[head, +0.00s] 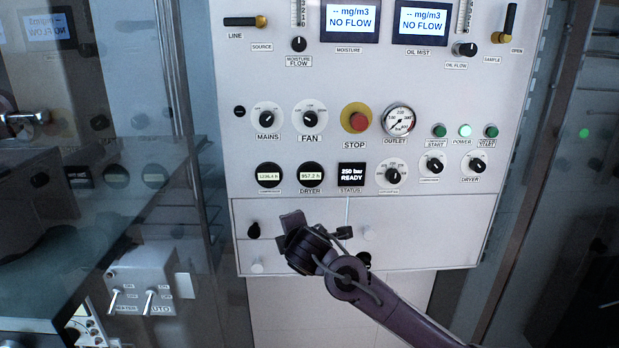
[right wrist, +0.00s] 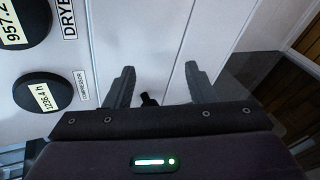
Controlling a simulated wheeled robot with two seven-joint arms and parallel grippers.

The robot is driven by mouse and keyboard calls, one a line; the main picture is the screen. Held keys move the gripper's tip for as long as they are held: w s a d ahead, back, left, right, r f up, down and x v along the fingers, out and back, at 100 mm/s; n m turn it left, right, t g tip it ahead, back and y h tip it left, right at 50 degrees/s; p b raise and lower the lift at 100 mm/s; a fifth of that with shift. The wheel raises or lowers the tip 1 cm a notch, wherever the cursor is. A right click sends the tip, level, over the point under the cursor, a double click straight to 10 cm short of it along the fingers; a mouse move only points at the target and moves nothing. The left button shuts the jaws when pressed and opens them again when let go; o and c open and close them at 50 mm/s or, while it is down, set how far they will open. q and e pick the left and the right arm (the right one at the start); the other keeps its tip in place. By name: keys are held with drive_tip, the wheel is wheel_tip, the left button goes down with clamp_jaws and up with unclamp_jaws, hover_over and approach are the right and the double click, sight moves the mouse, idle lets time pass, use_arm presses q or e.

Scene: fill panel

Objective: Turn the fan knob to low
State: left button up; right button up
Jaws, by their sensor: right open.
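The fan knob (head: 310,119) is a black knob on a round white dial marked FAN, in the upper left of the panel in the head view. Its pointer is too small to read surely. My right gripper (head: 293,222) is in front of the lower panel, below the fan knob and well apart from it. In the right wrist view my right gripper (right wrist: 160,84) shows two spread fingers with nothing held between them. The fan knob is outside the right wrist view. My left gripper is not in view.
The mains knob (head: 266,119) sits close left of the fan knob, and the red stop button (head: 357,121) is to its right. Round hour displays (head: 310,176) lie below. A small black knob (right wrist: 149,99) shows beyond my right fingers. Glass stands at left.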

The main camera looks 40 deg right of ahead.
wheel_tip(320, 180, up, 15)
drive_tip(key=s+n+t+h, duration=0.2)
drive_tip(key=n, duration=0.1)
drive_tip(key=n+t+h, duration=0.2)
approach(310, 120)
drive_tip(key=x, duration=0.2)
drive_tip(key=p+x, duration=0.2)
drive_tip(key=x, duration=0.4)
drive_tip(key=shift+r+p, duration=0.15)
drive_tip(key=shift+p, duration=0.2)
drive_tip(key=shift+w+d, duration=0.3)
drive_tip(key=shift+w, duration=0.15)
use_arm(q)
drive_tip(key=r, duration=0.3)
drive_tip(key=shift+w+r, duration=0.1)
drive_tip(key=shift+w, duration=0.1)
